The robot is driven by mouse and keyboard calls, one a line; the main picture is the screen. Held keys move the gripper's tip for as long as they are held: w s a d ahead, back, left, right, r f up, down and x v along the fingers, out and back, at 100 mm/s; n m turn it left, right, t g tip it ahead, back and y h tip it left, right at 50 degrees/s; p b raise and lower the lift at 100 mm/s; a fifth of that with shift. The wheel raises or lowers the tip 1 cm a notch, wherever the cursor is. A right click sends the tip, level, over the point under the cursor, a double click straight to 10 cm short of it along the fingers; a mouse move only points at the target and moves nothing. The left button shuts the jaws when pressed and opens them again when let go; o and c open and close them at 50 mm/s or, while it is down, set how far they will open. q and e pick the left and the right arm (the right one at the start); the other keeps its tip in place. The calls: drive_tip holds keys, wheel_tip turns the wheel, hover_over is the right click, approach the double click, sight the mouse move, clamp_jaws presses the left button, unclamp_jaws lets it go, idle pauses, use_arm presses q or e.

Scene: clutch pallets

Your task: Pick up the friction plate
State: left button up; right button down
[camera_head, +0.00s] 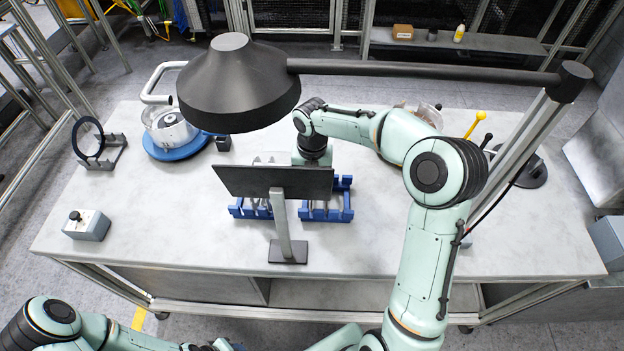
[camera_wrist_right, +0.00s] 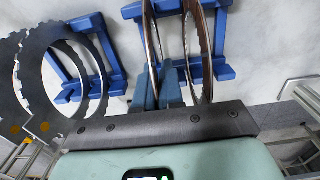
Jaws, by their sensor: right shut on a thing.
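Friction plates are thin brown-faced rings standing on edge by the blue rack in the right wrist view. One friction plate (camera_wrist_right: 152,42) is at my right gripper (camera_wrist_right: 164,84), whose bluish fingers are shut on it. Another friction plate (camera_wrist_right: 207,60) stands close to the right. Grey toothed steel plates (camera_wrist_right: 32,75) are at the left. The blue rack (camera_wrist_right: 216,38) is below the plates, and in the head view its blue frames (camera_head: 341,207) show beside the dark screen. That screen hides my right fingers and most of the plates there. My left gripper cannot be made out.
The dark screen (camera_head: 275,181) on a stand and a black lamp hood (camera_head: 238,85) stand close to the right arm. A round clutch housing on a blue base (camera_head: 178,152), a black ring stand (camera_head: 103,160) and a button box (camera_head: 87,224) are left.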

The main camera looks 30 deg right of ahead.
wheel_tip(320, 180, up, 20)
idle(0.4)
